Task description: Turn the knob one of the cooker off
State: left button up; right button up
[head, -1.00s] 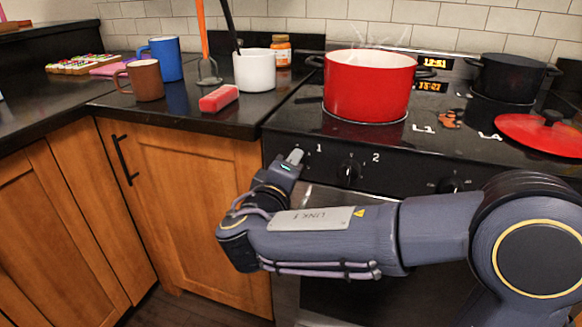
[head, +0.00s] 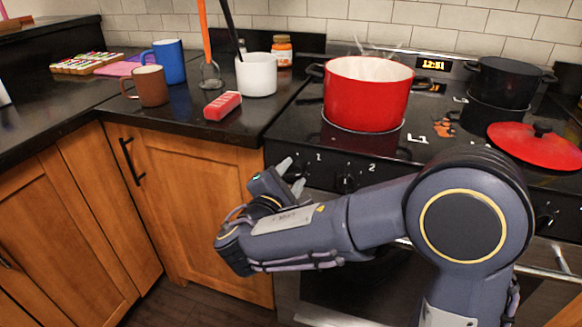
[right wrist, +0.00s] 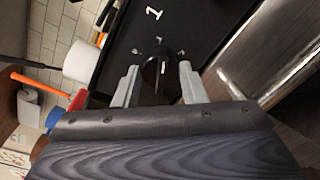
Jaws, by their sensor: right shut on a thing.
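The cooker's front panel (head: 395,172) carries numbered knobs. Knob one (right wrist: 160,74) is a round black knob below the white "1" in the right wrist view. My right gripper (right wrist: 159,72) has one grey finger on each side of it and is shut on it. Knob two (head: 345,180) sits just to the right, free of the gripper. My left gripper is not in view.
A red pot (head: 367,94) stands on the cooktop. A black pot (head: 503,83) and a red lid (head: 534,147) are to its right. Left on the counter are a white canister (head: 256,75), a red block (head: 222,105) and mugs. The oven handle (head: 545,272) runs below the panel.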

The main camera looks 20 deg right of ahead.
jog(key=shift+r+n+p, duration=0.1)
jog(key=shift+n+p, duration=0.65)
jog(key=shift+n, duration=0.15)
jog(key=n+p, duration=0.7)
jog(key=shift+h, duration=0.3)
jog(key=n+p, duration=0.2)
jog(key=shift+n+p, duration=0.3)
jog(key=shift+p, duration=0.05)
jog(key=shift+f+n+p, duration=0.3)
jog(key=shift+n+p, duration=0.2)
jog(key=shift+n, duration=0.1)
jog(key=o, duration=1)
